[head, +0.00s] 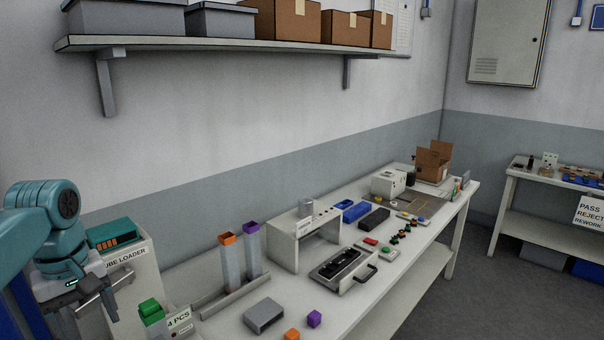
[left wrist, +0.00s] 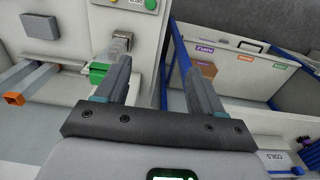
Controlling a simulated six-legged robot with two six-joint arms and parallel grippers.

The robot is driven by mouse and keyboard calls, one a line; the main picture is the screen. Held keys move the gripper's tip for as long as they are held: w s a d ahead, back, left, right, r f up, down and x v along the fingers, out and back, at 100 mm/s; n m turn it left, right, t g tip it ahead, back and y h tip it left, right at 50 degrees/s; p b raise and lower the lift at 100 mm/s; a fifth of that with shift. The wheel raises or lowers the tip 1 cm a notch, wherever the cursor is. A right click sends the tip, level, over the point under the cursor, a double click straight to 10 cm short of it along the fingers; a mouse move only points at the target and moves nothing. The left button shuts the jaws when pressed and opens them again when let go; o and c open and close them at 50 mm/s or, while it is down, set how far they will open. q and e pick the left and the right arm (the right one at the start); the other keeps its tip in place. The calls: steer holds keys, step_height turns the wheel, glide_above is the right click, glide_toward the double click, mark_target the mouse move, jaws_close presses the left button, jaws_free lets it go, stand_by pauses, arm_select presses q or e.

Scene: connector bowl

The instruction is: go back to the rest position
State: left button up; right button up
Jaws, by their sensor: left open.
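My left arm comes in at the left edge of the head view, and its gripper (head: 84,296) is beside the cube loader (head: 128,268). In the left wrist view the two fingers of my left gripper (left wrist: 155,78) stand apart with nothing seen between them. A green block (left wrist: 100,72) shows just left of the left finger there; whether they touch I cannot tell. My right gripper is in neither view.
A shelf (head: 200,42) hangs above. Blue-edged bins (left wrist: 245,72) stand right of my left gripper.

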arm_select(q)
steer(key=w+d+f+m+h, duration=0.1)
steer(key=w+d+f+m, duration=0.15)
steer(key=f, duration=0.55)
steer(key=w+d+f+m, duration=0.1)
steer(key=w+d+f, duration=0.25)
steer(key=f, duration=0.35)
steer(key=s+d+f+m+h, duration=0.1)
steer(key=d+f, duration=0.3)
steer(key=f, duration=0.3)
steer(key=s+d+f+m+h, duration=0.1)
steer(key=s+d+f, duration=0.1)
steer(key=d+f, duration=0.4)
steer(key=s+d+f+m+b, duration=0.1)
steer(key=s+d+f, duration=0.2)
steer(key=s+f, duration=0.3)
steer(key=s+d+f+b, duration=0.2)
steer(key=s+d+f, duration=0.1)
steer(key=s+f, duration=0.3)
steer(key=s+d+f+m+h+b, duration=0.1)
steer(key=s+d+f+b, duration=0.1)
steer(key=s+f, duration=0.5)
step_height(320, 180, down, 3)
steer(key=shift+d+r+m, duration=0.1)
steer(key=shift+d+m, duration=0.25)
steer(key=shift+d, duration=0.55)
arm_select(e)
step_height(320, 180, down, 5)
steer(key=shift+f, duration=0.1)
